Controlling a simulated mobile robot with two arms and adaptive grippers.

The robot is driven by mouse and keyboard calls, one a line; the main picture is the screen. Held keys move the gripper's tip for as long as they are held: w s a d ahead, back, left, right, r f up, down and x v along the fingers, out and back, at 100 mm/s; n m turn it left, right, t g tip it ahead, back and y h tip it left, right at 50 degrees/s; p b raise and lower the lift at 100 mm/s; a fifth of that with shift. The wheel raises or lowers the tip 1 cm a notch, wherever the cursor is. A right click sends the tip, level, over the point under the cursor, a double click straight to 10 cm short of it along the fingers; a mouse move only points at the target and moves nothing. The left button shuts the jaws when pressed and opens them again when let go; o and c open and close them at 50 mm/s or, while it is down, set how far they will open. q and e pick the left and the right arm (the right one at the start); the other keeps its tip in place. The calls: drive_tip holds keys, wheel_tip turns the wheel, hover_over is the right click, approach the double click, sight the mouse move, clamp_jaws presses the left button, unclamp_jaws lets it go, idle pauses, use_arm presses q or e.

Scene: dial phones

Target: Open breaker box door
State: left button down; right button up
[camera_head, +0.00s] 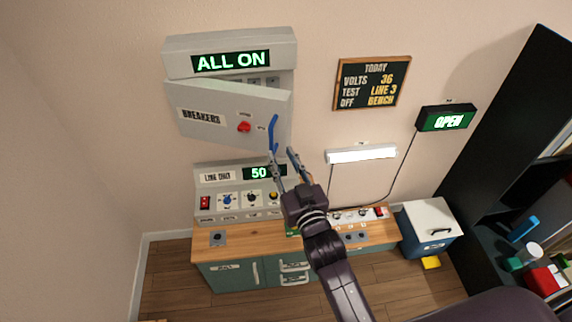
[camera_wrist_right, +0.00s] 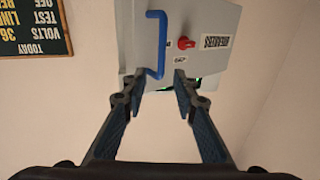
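The breaker box (camera_head: 283,50) hangs on the wall under a lit "ALL ON" display. Its grey door (camera_head: 205,103) has a "BREAKERS" label, a red knob (camera_head: 244,127) and a blue handle (camera_head: 273,133) near its right edge. The door stands slightly ajar, with some breakers showing above its top edge. My right gripper (camera_head: 282,163) is open, just below the handle. In the right wrist view, the blue handle (camera_wrist_right: 157,45) reaches down toward the gap between the open fingertips (camera_wrist_right: 158,88); I cannot tell whether they touch it. My left gripper is out of view.
A console (camera_head: 205,180) with knobs and a "50" display stands below the box on a wooden bench (camera_head: 205,252). A light bar (camera_head: 361,154), chalkboard (camera_head: 372,82) and OPEN sign (camera_head: 447,119) are on the wall to the right. A black shelf (camera_head: 500,140) stands at far right.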

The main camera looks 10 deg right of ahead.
sight(282, 139)
drive_tip(key=shift+s+d, duration=0.1)
drive_tip(key=shift+s, duration=1.15)
drive_tip(key=shift+c, duration=0.7)
drive_tip(key=shift+w+d+f, duration=0.1)
drive_tip(key=shift+c, duration=1.2)
drive_tip(key=w+d+m+y+b, duration=0.1)
drive_tip(key=m+b, duration=0.1)
drive_tip(key=d+f+m+y+b, duration=0.1)
drive_tip(key=d+m+b, duration=0.1)
drive_tip(key=b, duration=0.1)
drive_tip(key=w+d+f+m+y+b, duration=0.1)
drive_tip(key=d+m+b, duration=0.1)
drive_tip(key=b, duration=0.1)
drive_tip(key=shift+w+f+m, duration=0.25)
drive_tip(key=shift+w+m, duration=0.05)
drive_tip(key=shift+m, duration=0.1)
clamp_jaws()
drive_tip(key=w+a+m+y+b, duration=0.1)
drive_tip(key=w+m, duration=0.1)
drive_tip(key=w, duration=0.1)
drive_tip(key=w+a+r+m+g+y+b, duration=0.1)
drive_tip(key=w+m+y+b, duration=0.1)
drive_tip(key=w+a+m+g+y+b, duration=0.1)
drive_tip(key=w+m+b, duration=0.1)
drive_tip(key=w, duration=0.1)
drive_tip(key=shift+w+a+r, duration=0.15)
drive_tip(key=shift+w+a, duration=0.15)
drive_tip(key=shift+a, duration=0.05)
